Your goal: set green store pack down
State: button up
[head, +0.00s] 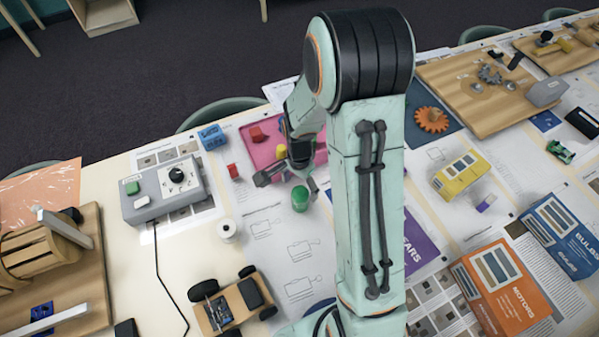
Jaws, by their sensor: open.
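A small green rounded block, which looks like the green store pack (300,199), is upright just below my gripper (288,183). It appears to rest on the white sheet with line drawings (275,245). My gripper is open, with one dark finger to the left and the other close above the green pack's right side. I cannot tell whether a finger touches it. My arm covers the table to the right of the pack.
A pink tray (262,155) with a red and a yellow piece lies behind my gripper. A red block (233,171), a blue block (212,137), a white spool (228,230) and a grey control box (168,192) stand to the left. A wooden wheeled cart (229,306) is in front.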

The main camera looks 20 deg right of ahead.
aim_at(299, 192)
notch_tip(299, 192, up, 6)
jog(key=shift+f, duration=0.1)
jog(key=s+a+r+n, duration=0.3)
jog(key=s+r+n, duration=0.2)
jog(key=s+n, duration=0.2)
jog(key=s+a+r+n, duration=0.4)
jog(key=s+r+n, duration=0.2)
jog(key=s, duration=0.5)
jog(key=shift+a+r+n+y, duration=0.2)
jog(key=shift+a+n+y, duration=0.05)
jog(key=shift+n+y, duration=0.15)
